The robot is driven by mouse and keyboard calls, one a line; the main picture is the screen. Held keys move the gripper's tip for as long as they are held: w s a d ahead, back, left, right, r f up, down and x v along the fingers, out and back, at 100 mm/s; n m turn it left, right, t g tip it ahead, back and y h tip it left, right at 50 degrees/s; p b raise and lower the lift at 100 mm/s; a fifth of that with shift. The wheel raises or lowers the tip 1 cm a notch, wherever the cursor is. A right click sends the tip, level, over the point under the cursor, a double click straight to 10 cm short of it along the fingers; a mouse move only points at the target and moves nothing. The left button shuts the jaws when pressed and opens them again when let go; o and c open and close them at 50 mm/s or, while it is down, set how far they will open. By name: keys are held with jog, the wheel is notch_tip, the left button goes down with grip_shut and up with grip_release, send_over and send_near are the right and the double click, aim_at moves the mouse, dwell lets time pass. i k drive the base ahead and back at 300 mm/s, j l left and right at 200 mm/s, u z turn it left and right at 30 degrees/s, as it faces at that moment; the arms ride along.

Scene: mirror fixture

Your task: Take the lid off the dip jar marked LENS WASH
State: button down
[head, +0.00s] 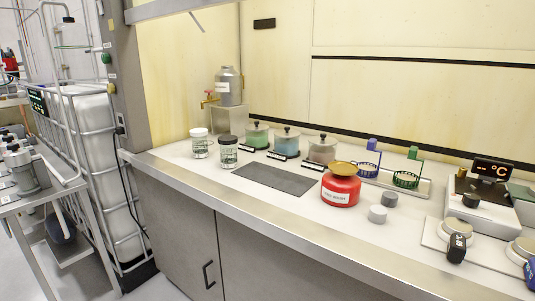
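Three glass dip jars with flat lids and black knobs stand in a row on the bench. The left jar (257,136) holds something green, the middle jar (287,142) something bluish, and the right jar (322,151) something grey-brown. All three lids are on. My gripper is not in view.
A dark mat (274,179) lies in front of the jars. A red can (340,191) with a brass top stands right of it. White-lidded (199,147) and black-lidded (228,155) bottles stand left. The bench's front edge (260,215) is mostly clear.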

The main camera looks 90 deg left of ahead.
aim_at(323, 140)
jog(key=k+j+u, duration=0.1)
jog(key=u, duration=2.15)
